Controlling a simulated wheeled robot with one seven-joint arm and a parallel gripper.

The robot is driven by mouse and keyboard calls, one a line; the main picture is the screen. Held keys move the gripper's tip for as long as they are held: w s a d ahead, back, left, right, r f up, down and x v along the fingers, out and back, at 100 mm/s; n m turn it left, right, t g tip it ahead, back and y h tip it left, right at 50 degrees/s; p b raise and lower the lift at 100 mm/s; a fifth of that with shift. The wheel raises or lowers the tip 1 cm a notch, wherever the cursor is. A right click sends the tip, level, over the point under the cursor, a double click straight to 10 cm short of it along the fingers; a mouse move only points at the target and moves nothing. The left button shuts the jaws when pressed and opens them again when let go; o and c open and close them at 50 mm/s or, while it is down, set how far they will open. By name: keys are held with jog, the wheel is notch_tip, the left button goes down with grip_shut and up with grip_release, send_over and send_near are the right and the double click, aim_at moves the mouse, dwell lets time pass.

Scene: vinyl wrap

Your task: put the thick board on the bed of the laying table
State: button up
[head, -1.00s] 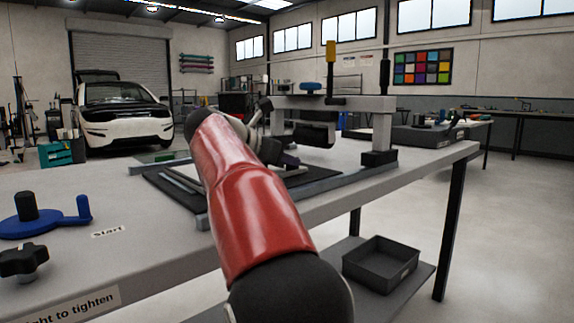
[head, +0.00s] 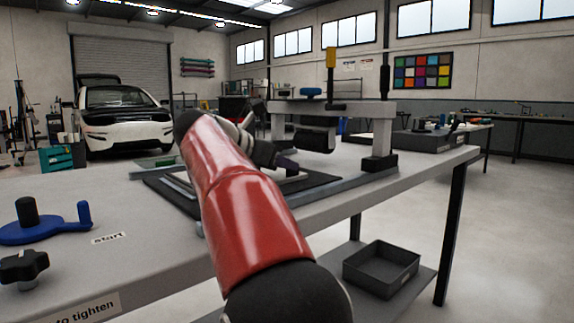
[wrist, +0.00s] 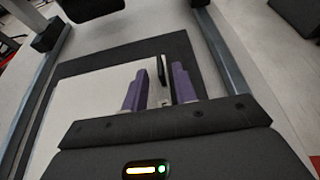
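The laying table's dark bed (head: 318,184) lies flat inside metal rails on the workbench. In the wrist view the black bed (wrist: 185,50) borders a pale flat board (wrist: 88,100), which lies over it; I cannot judge its thickness. My gripper (wrist: 158,85) has two purple fingers, standing apart over the board's right part. A thin upright black-and-pale piece (wrist: 162,70) shows between the fingertips, with narrow gaps on both sides. I cannot tell if it belongs to the board. In the head view my red arm hides much of the bed, and the gripper (head: 288,165) shows small and dark.
A grey gantry (head: 345,108) spans the bed's far side. A blue crank (head: 45,225) and a black knob (head: 25,265) are at the bench's near left. An empty dark tray (head: 382,268) sits on the lower shelf. The bench's left part is mostly clear.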

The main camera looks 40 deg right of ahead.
jog(key=p+v, duration=0.1)
jog(key=v, duration=0.9)
